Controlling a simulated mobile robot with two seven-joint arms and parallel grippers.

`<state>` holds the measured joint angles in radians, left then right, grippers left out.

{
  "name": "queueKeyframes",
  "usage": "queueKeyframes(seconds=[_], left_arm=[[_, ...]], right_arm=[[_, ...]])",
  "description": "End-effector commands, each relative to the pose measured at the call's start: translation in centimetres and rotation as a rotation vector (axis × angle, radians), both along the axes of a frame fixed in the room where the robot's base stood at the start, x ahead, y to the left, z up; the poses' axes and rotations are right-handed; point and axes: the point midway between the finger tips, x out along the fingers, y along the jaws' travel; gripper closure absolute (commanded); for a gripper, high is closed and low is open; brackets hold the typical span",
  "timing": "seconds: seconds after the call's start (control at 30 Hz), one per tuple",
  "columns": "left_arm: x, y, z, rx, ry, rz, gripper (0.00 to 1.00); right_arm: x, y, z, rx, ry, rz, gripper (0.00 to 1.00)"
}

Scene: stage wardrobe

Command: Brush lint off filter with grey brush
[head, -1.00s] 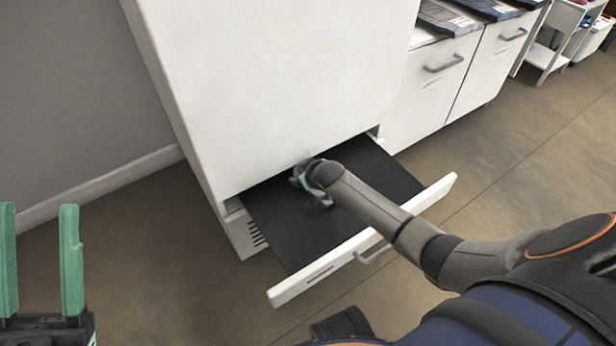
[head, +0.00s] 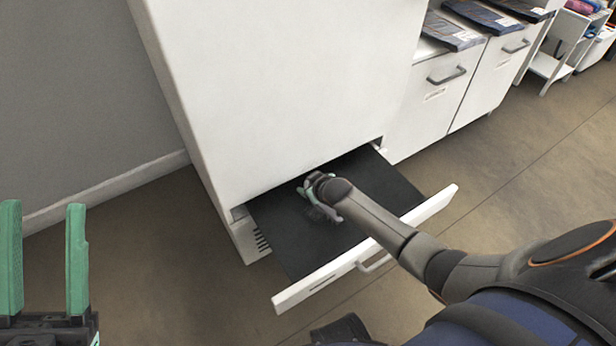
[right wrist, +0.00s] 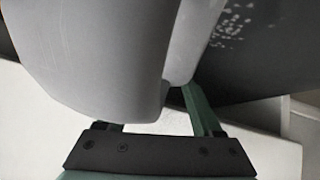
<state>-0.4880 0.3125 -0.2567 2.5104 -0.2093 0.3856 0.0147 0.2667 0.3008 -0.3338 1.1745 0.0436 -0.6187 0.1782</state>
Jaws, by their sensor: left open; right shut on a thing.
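The filter (head: 375,178) is a flat black panel in a pulled-out white drawer low in a tall white cabinet. My right gripper (head: 318,188) is over the middle of the filter, shut on the grey brush (right wrist: 100,50), which fills much of the right wrist view. In the head view the brush is small and mostly hidden by the gripper; I cannot tell whether it touches the filter. Pale lint specks (right wrist: 232,22) show on the dark surface beside the brush. My left gripper (head: 43,208) is open and empty, at the far left, away from the drawer.
The white drawer front (head: 420,210) with its grey handle stands out between me and the filter. The tall cabinet (head: 270,80) rises behind it. White drawer units (head: 440,100) with dark flat packets on top stand to the right. The floor at left is clear.

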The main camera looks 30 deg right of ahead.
Motion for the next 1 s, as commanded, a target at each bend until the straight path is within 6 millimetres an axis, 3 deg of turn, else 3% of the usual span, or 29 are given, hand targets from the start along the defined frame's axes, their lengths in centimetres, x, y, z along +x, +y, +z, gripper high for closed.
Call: queueKeyframes(seconds=[1.0], left_arm=[[0.0,0.0,5.3,-0.002,0.000,0.002,0.50]], right_arm=[[-6.5,-0.4,-0.5,0.003,0.019,-0.005,1.00]])
